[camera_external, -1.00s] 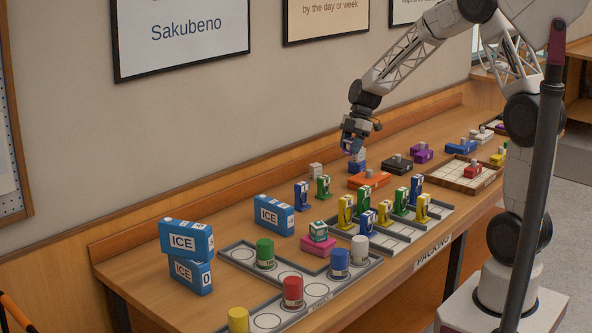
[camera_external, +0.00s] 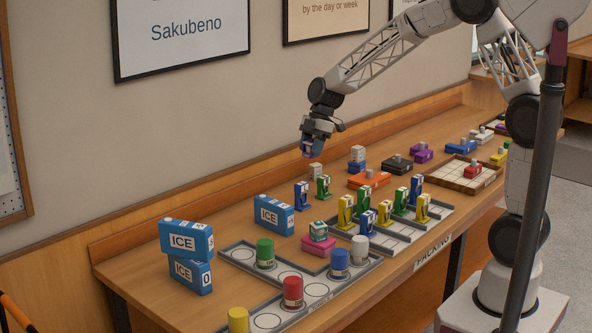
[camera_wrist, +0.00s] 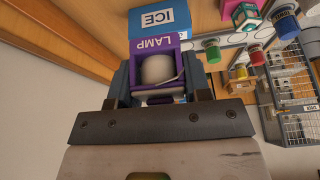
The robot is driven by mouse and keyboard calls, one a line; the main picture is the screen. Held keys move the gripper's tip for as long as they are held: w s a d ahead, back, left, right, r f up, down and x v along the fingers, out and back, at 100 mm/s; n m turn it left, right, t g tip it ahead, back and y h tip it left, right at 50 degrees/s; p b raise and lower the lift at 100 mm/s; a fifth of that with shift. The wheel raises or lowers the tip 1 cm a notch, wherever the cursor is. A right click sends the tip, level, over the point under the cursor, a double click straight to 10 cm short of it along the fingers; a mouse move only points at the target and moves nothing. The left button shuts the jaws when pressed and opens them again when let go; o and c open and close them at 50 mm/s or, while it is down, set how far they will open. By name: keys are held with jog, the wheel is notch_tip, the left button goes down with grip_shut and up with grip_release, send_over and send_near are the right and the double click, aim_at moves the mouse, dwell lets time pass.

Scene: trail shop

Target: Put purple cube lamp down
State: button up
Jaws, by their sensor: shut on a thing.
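The purple cube lamp (camera_wrist: 152,45) is in my gripper (camera_wrist: 160,85); its "LAMP" label and a pale round part show in the wrist view. In the external view my gripper (camera_external: 313,149) is in the air above the rear of the bench (camera_external: 140,262), left of the white-topped blue block. The jaws are shut on the lamp, which is largely hidden by the fingers there. The lamp is clear of the bench surface.
Blue ICE boxes stand at the left, one stacked on another (camera_external: 187,238) and one alone (camera_external: 273,215). Grey trays (camera_external: 375,265) hold coloured cylinders and several yellow, green and blue pieces. Orange (camera_external: 369,181) and purple (camera_external: 421,153) blocks lie farther right. Bare bench shows at the left front.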

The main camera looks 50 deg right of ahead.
jog(key=a, duration=1.5)
jog(key=n, duration=0.1)
send_over(226, 310)
jog(key=d, duration=0.2)
notch_tip(226, 310, down, 11)
jog(key=shift+a, duration=0.25)
jog(key=shift+w, duration=0.1)
jog(key=shift+f, duration=3.05)
jog(key=shift+f, duration=1.9)
